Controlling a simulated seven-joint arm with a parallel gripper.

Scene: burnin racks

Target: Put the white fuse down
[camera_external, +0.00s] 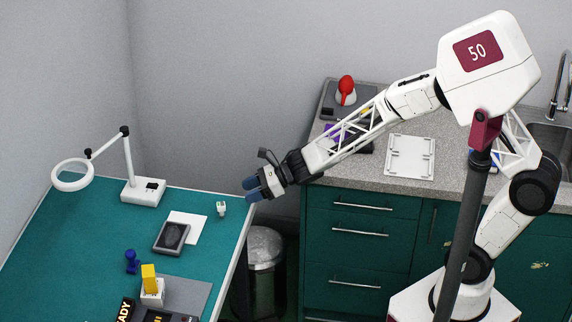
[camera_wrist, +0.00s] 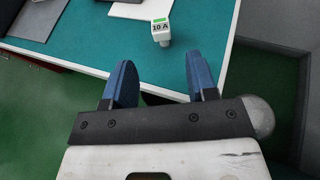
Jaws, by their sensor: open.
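A small white fuse (camera_external: 221,209) stands on the green table mat near the table's right edge. In the wrist view the fuse (camera_wrist: 161,32) shows a green band and the label "10 A", and it looks upright. My gripper (camera_external: 252,189) has blue fingers and hangs above the table's right edge, to the right of the fuse. In the wrist view my gripper (camera_wrist: 161,85) is open with nothing between its fingers. The fuse lies beyond the fingertips, apart from them.
A white sheet (camera_external: 197,222) and a dark pad (camera_external: 171,237) lie left of the fuse. A magnifier lamp (camera_external: 143,191), a blue stamp (camera_external: 131,261) and a yellow block (camera_external: 149,278) in a white holder are further left. A bin (camera_external: 265,247) stands beside the table. A grey counter (camera_external: 455,180) is at right.

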